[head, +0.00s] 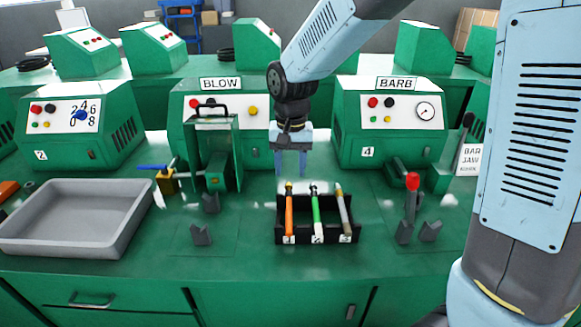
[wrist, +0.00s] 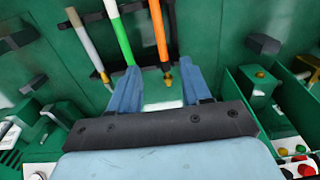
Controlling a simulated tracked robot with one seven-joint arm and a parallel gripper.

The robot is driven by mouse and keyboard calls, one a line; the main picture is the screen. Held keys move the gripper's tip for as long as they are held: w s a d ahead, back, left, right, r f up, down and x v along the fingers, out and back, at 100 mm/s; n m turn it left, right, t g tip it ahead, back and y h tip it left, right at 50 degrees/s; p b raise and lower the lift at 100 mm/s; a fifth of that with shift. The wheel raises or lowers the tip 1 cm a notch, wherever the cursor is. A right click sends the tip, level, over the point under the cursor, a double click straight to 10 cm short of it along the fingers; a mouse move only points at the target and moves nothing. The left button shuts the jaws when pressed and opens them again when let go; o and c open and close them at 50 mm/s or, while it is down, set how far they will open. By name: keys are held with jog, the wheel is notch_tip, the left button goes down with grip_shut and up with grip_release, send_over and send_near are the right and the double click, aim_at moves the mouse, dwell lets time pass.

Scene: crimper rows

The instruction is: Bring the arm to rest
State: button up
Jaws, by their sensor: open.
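My gripper (head: 291,163) hangs pointing down above the green bench, just behind a black rack (head: 319,236) in the head view. Its two pale blue fingers are apart with nothing between them; the wrist view also shows the open fingers (wrist: 157,82). The rack holds three slim tools: an orange one (head: 289,213), a green one (head: 316,214) with a white lower part, and a grey-white one (head: 344,212). The same orange (wrist: 158,28), green and white (wrist: 120,35) and grey-white (wrist: 84,40) tools show beyond the fingertips in the wrist view. My arm reaches in from the upper right.
A grey tray (head: 75,252) stands at the left. A BLOW machine (head: 220,102) and a BARB machine (head: 395,118) stand behind the gripper. A red-knobbed lever (head: 412,183) rises at the right. Dark V-shaped rests stand on both sides of the rack.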

jog(key=s+d+r+t, duration=0.2)
jog(key=s+d+r, duration=0.3)
jog(key=d, duration=0.3)
jog(key=s+d+r+t, duration=0.1)
jog(key=s+d+r, duration=0.4)
jog(key=d, duration=0.4)
jog(key=s+d+r+t, duration=0.2)
jog(key=s+d+r, duration=0.3)
jog(key=d, duration=0.4)
jog(key=shift+s+d+r+m+t, duration=0.15)
jog(key=shift+s+r+m+t, duration=0.15)
jog(key=shift+s, duration=0.2)
